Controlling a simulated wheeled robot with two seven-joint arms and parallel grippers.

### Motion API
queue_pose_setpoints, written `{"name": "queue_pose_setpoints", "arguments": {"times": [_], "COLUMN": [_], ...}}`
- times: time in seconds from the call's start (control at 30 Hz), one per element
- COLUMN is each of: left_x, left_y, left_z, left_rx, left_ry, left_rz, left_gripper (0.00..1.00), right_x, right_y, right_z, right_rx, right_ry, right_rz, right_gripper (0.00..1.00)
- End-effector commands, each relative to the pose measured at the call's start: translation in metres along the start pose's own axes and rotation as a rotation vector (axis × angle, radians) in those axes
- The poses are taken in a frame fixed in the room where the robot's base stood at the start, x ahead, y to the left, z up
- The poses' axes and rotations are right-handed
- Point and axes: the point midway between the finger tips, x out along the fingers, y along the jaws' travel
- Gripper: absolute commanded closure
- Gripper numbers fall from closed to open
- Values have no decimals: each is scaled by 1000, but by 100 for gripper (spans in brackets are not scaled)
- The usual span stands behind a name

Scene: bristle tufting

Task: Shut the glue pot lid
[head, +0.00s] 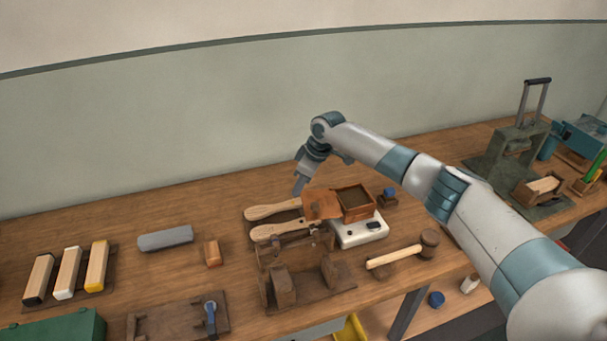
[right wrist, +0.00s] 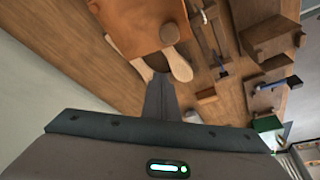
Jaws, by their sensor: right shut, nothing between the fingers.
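The glue pot (head: 357,204) is a square brown box on a white heater base (head: 362,233). Its top is open and the dark inside shows. Its orange-brown lid (head: 322,206) is swung open to the pot's left. The lid (right wrist: 135,25) looms large at the top of the right wrist view, with a round brown knob (right wrist: 169,33) on it. My right gripper (head: 299,187) is shut and empty, pointing down just left of and behind the lid. In the right wrist view its fingertips (right wrist: 160,80) are close to the lid's edge; contact cannot be told.
Two wooden-handled brushes (head: 270,210) lie on a rack left of the lid, near my fingers. A mallet (head: 402,256) lies in front of the heater and a small blue-topped jar (head: 389,197) stands right of the pot. The bench behind the rack is clear.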

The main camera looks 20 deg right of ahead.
Motion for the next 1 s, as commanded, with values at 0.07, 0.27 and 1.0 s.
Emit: {"name": "queue_pose_setpoints", "arguments": {"times": [0.07,0.27,1.0], "left_x": [-7,-22,-37], "left_y": [0,0,0], "left_z": [0,2,1], "left_rx": [0,0,0], "left_ry": [-1,-5,-5], "left_rz": [0,1,0], "left_gripper": [100,100,100], "right_x": [10,12,11], "right_y": [-1,1,0], "right_z": [0,15,40], "right_rx": [1,1,0], "right_ry": [-3,-2,-1], "right_rz": [-2,0,0], "right_gripper": [100,100,100]}}
